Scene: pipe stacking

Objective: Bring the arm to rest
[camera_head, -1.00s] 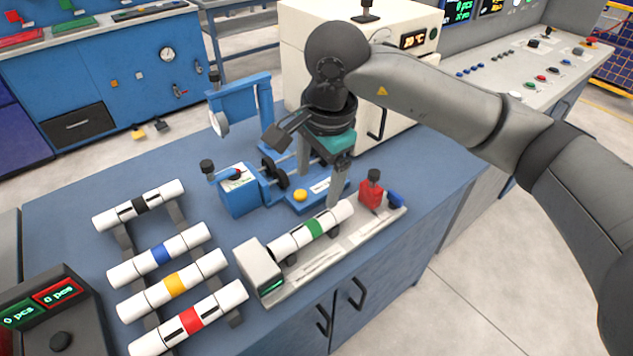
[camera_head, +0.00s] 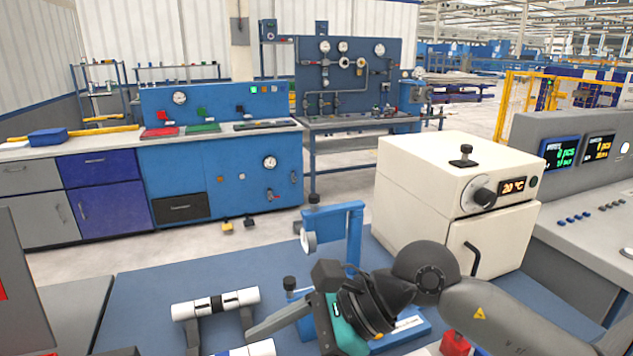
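My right arm comes in from the lower right. Its gripper (camera_head: 262,328) is over the workbench with a grey finger pointing left, close to the pipe rack; only one finger shows clearly, so its opening is unclear. A white pipe with a black band (camera_head: 216,303) lies on the rack (camera_head: 192,337). Part of a white pipe with a blue band (camera_head: 262,348) shows at the bottom edge. My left gripper is out of view.
A blue-framed fixture (camera_head: 352,238) stands behind the gripper. A cream oven (camera_head: 430,195) is at the back right, beside a grey control console (camera_head: 595,235). A red clamp part (camera_head: 455,344) shows at the bottom. The bench's left part (camera_head: 140,290) is clear.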

